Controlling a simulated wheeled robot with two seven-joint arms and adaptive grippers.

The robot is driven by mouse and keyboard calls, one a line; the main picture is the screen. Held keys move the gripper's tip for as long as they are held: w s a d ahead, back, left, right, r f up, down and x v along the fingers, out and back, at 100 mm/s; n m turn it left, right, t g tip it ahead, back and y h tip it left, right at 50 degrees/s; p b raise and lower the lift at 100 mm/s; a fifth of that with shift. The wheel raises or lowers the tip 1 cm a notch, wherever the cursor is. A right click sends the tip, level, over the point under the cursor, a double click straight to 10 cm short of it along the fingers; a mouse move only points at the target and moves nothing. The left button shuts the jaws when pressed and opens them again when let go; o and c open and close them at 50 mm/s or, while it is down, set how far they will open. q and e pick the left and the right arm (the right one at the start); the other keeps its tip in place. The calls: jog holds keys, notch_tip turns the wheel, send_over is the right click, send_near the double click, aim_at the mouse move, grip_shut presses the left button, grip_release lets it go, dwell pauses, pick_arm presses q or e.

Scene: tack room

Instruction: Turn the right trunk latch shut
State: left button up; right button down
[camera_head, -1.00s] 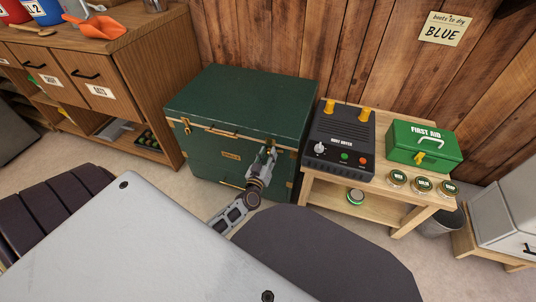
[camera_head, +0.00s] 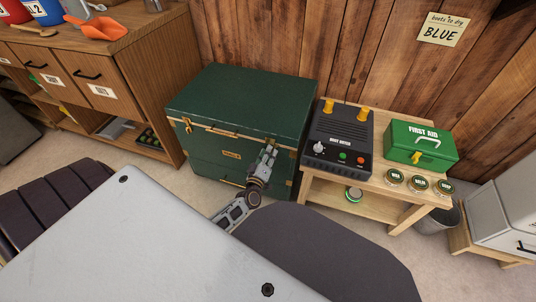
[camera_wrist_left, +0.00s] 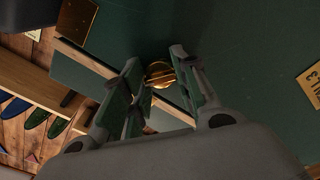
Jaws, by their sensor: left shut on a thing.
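The green trunk (camera_head: 215,165) stands against the wooden wall with its lid down. Its left brass latch (camera_head: 188,125) shows on the front. The right latch is hidden behind my left gripper (camera_head: 269,151) in the head view. In the left wrist view, the round brass right latch (camera_wrist_left: 160,74) sits between the two fingers of my left gripper (camera_wrist_left: 163,84). The gripper is shut on it, at the trunk's front. The exact turn of the latch is hard to read. My right gripper is in neither view.
A wooden bench (camera_head: 325,184) right of the trunk bears a black boot dryer (camera_head: 338,135), a green first aid box (camera_head: 422,143) and several small tins. A wooden cabinet (camera_head: 140,60) stands close on the left. Some floor is free before the trunk.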

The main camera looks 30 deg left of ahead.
pick_arm(q)
jog(key=shift+n, duration=3.7)
jog(key=o, duration=1.1)
jog(key=shift+c, duration=0.2)
jog(key=shift+s, duration=0.1)
jog(key=v, duration=1.1)
jog(key=shift+s+d, duration=0.2)
jog(key=shift+s, duration=0.2)
